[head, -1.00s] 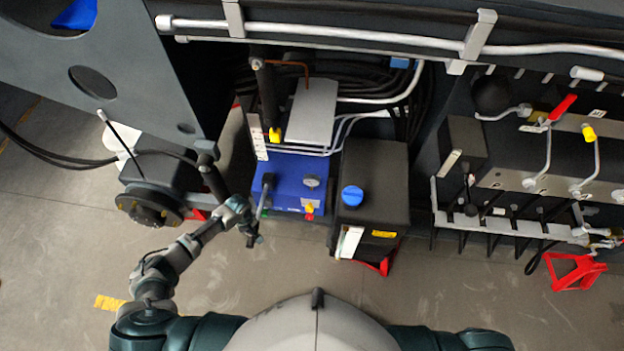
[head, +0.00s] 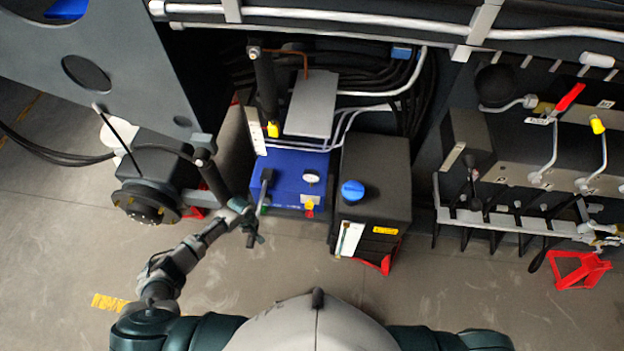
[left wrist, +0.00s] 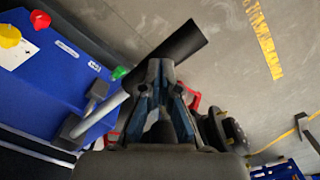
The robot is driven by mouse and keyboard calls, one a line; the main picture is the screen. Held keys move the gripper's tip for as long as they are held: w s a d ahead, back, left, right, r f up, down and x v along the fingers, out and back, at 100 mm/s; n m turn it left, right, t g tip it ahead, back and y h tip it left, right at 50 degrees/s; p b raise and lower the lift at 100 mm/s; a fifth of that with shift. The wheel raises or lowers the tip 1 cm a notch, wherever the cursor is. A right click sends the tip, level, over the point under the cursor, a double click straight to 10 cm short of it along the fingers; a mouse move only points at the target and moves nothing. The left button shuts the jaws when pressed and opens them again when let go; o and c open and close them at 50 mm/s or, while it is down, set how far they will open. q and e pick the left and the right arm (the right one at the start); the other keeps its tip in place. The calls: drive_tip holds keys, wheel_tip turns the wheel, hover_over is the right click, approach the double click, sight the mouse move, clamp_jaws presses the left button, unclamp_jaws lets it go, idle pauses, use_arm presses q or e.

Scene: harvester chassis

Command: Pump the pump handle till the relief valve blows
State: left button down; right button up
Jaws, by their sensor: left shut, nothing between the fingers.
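The blue pump unit (head: 292,172) stands on the floor left of centre, with a white gauge (head: 311,177) and a yellow cap (head: 309,205) on it. Its pump handle shows in the left wrist view as a grey shaft (left wrist: 103,117) with a black grip (left wrist: 176,52). My left gripper (head: 252,222) is at the grip, in front of the unit's left side. In the left wrist view its fingers (left wrist: 160,72) are shut, empty, against or just under the grip; contact is hard to tell. I cannot tell which fitting is the relief valve. My right gripper is out of view.
A black tank with a blue cap (head: 352,191) stands right of the pump unit. A round dark hub (head: 146,203) is close to my left forearm. Valve levers and a red stand (head: 578,268) are at the right. The floor in front is clear.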

use_arm(q)
drive_tip(key=shift+w+a+f+b, duration=0.15)
drive_tip(key=shift+f+b, duration=1.2)
drive_tip(key=shift+f, duration=0.7)
drive_tip(key=shift+w+f+b, duration=0.15)
drive_tip(key=shift+f+b, duration=1.2)
drive_tip(key=shift+f, duration=0.65)
drive_tip(key=r+p, duration=0.3)
drive_tip(key=p, duration=0.1)
drive_tip(key=r+p, duration=0.3)
drive_tip(key=r, duration=0.1)
drive_tip(key=r+p, duration=0.3)
drive_tip(key=p, duration=0.1)
drive_tip(key=shift+s+r+p, duration=0.2)
drive_tip(key=shift+s+p, duration=0.15)
drive_tip(key=shift+s, duration=0.05)
drive_tip(key=shift+s+r, duration=0.15)
drive_tip(key=shift+r, duration=0.9)
drive_tip(key=shift+f+b, duration=0.1)
drive_tip(key=shift+b, duration=0.2)
